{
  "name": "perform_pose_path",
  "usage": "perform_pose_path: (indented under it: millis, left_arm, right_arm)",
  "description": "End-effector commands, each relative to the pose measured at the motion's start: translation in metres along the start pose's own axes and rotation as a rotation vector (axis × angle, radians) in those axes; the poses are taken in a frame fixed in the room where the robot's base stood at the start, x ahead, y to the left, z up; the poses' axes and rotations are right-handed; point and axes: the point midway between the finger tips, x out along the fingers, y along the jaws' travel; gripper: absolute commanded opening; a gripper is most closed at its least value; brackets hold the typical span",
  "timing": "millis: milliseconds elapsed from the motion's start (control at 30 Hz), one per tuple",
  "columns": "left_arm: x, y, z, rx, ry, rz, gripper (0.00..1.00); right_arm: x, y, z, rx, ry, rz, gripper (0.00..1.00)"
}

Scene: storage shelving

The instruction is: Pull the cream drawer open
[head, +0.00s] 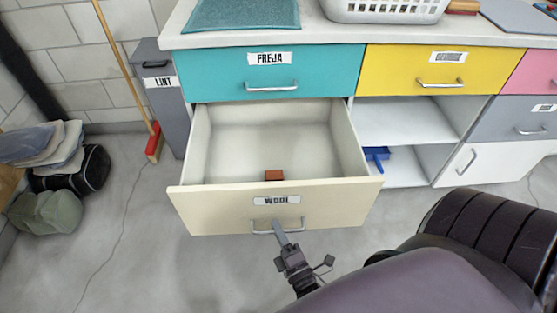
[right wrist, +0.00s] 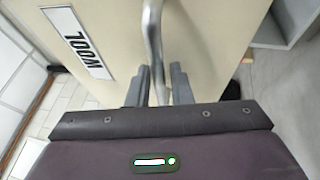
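The cream drawer (head: 225,208), labelled WOOL, stands far out from the cabinet below the teal drawer, its inside open to view. Its metal handle (head: 259,231) is on the front, under the label. The drawer front also shows in the right wrist view (right wrist: 205,35). My right gripper (head: 281,232) is at the handle, reaching from below. In the right wrist view, its two fingers lie on either side of the handle bar (right wrist: 153,45), close around it. A small brown block (head: 274,175) lies inside the drawer near the front. My left gripper is not in view.
Teal (head: 225,75) and yellow (head: 405,65) drawers above are shut. Open shelves (head: 405,125) with a blue item stand to the right. A grey LINT bin (head: 162,105), a broom (head: 122,75) and bags (head: 75,175) are at the left. The floor before the drawer's left side is clear.

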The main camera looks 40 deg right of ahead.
Motion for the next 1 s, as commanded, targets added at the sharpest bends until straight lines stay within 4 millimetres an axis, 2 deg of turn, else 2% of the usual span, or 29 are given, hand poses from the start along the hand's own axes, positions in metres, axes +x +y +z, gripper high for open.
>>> perform_pose_path:
  millis: [133, 400, 500, 633, 1000]
  left_arm:
    - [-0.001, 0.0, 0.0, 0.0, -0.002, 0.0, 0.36]
    - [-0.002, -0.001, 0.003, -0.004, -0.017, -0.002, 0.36]
    - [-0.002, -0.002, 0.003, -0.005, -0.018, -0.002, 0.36]
    - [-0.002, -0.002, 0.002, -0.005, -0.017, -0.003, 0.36]
    - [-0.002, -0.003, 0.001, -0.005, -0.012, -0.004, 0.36]
  right_arm:
    - [-0.015, -0.001, 0.0, 0.001, 0.0, -0.004, 0.19]
    - [-0.061, -0.001, 0.0, 0.0, 0.0, -0.005, 0.19]
    - [-0.071, -0.001, 0.0, 0.0, 0.0, -0.003, 0.19]
    - [-0.078, 0.0, 0.0, 0.0, 0.0, -0.002, 0.19]
    - [-0.078, 0.0, 0.0, 0.0, 0.0, -0.001, 0.19]
